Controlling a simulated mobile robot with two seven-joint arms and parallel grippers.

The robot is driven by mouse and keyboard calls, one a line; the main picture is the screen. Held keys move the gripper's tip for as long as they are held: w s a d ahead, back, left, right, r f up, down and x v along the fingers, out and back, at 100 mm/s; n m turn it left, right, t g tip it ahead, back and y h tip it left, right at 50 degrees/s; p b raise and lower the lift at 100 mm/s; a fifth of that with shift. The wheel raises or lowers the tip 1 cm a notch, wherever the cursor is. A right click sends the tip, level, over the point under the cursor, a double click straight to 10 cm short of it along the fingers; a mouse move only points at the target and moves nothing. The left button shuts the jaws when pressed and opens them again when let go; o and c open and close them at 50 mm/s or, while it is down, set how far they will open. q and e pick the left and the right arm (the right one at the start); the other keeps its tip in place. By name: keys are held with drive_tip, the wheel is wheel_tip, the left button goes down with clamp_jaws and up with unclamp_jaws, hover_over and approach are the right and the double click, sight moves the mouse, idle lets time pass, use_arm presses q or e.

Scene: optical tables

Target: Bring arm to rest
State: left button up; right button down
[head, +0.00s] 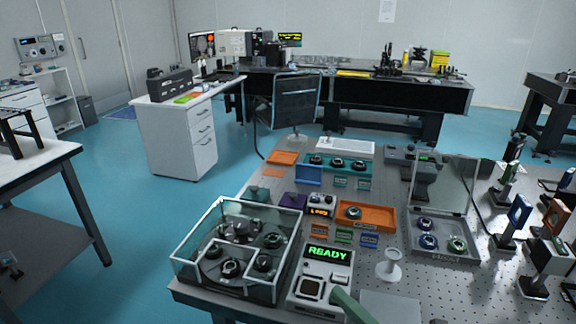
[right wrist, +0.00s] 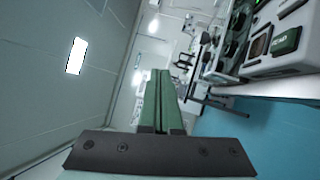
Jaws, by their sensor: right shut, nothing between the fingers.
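My right gripper (head: 340,294) comes in at the bottom edge of the head view, where only its green finger end shows. It is at the lower right corner of the white device with the lit READY display (head: 322,270); I cannot tell whether it touches. In the right wrist view its two green fingers (right wrist: 160,78) lie together with nothing between them. The wrist view is tilted, with the device at the upper right. My left gripper is not in view.
A clear-walled case (head: 238,246) with several round mounts stands left of the device. A white pedestal (head: 389,266) and a grey plate (head: 391,306) are to the right. Trays and an open clear-lidded box (head: 443,247) fill the perforated table. Blue floor is free at left.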

drive_tip(key=s+d+f+m+h, duration=0.1)
drive_tip(key=d+f+m+h, duration=0.35)
drive_tip(key=f+m, duration=0.4)
drive_tip(key=s+d+f+m+h, duration=0.25)
drive_tip(key=f+m+h, duration=0.35)
drive_tip(key=f+m, duration=0.3)
drive_tip(key=s+f+m+g+h, duration=0.1)
drive_tip(key=s+f+m+g, duration=0.4)
drive_tip(key=s+f+m, duration=0.3)
wheel_tip(320, 180, down, 3)
drive_tip(key=shift+s+f+g+p, duration=0.2)
drive_tip(key=shift+s+g+p, duration=0.2)
drive_tip(key=shift+s, duration=0.65)
drive_tip(key=shift+d+m, duration=0.1)
drive_tip(key=shift+m, duration=0.15)
